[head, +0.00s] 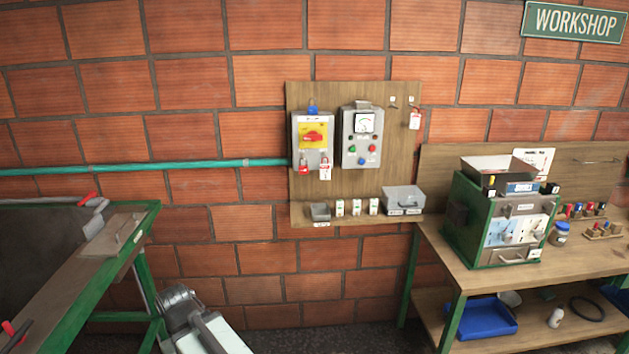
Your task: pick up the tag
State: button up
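A red and white tag (415,120) hangs from a hook at the upper right of the wooden wall board. Another small white tag (325,173) with red above it hangs under the right side of the grey switch box with the yellow plate; its writing is too small to read. A red padlock (303,164) hangs beside it. I cannot tell which of the two tags the task means.
The wooden board (350,185) carries a switch box (306,153), a meter box (362,150) and a shelf with small containers. A workbench (460,272) with a green cabinet (465,225) stands right. A green-framed machine (70,316) stands left. Dark floor shows between.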

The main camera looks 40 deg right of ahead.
aim_at(325, 169)
jog(key=z, duration=0.15)
jog(key=i, duration=0.8)
jog(key=u, duration=0.25)
jog(key=k, duration=0.75)
jog(key=z, duration=0.25)
jog(key=i, duration=0.85)
